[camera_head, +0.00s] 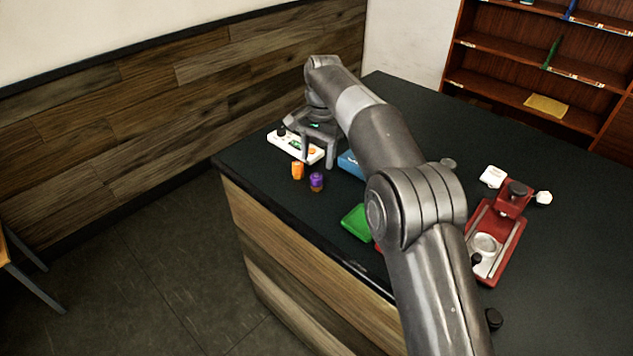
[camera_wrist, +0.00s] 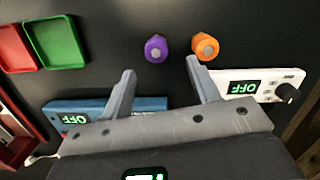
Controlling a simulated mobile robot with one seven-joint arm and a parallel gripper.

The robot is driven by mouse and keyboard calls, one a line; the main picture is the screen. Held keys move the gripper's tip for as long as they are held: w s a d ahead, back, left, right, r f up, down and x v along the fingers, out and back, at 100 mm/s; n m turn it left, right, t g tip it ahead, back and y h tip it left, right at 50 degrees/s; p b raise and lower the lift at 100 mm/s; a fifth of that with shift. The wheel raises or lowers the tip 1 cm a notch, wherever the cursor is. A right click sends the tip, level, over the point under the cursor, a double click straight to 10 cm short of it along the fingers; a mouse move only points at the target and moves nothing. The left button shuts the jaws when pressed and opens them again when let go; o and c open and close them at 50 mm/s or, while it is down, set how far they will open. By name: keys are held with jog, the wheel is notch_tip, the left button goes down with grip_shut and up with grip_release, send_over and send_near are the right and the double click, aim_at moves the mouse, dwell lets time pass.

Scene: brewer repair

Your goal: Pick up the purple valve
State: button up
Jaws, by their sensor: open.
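The purple valve (camera_head: 317,181) stands on the dark counter near its front left edge. In the wrist view the purple valve (camera_wrist: 156,48) lies beyond the fingertips, a little left of the middle of the gap between them. My gripper (camera_head: 318,160) is open and empty above the counter; in the wrist view its two fingers (camera_wrist: 160,66) are spread apart. The gripper is apart from the valve. An orange valve (camera_head: 297,170) stands close beside the purple one, and it also shows in the wrist view (camera_wrist: 205,46), just past the right fingertip.
A white device (camera_head: 285,140) and a blue device (camera_head: 350,164) with displays reading OFF lie near the gripper. A green tray (camera_head: 357,222) and a red tray (camera_wrist: 14,48) sit beside each other. A red brewer (camera_head: 509,240) stands right.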

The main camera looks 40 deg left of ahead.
aim_at(316, 175)
jog(key=shift+s+d+f, duration=0.1)
jog(key=shift+s+f, duration=0.05)
jog(key=shift+f, duration=0.75)
jog(key=shift+s+d+f, duration=0.1)
jog(key=shift+s+f, duration=0.05)
jog(key=shift+f, duration=0.7)
jog(key=shift+s+d+f, duration=0.1)
jog(key=shift+s+f, duration=0.05)
jog(key=shift+f, duration=0.75)
jog(key=c, duration=1.1)
jog(key=shift+r, duration=0.1)
jog(key=shift+c, duration=0.2)
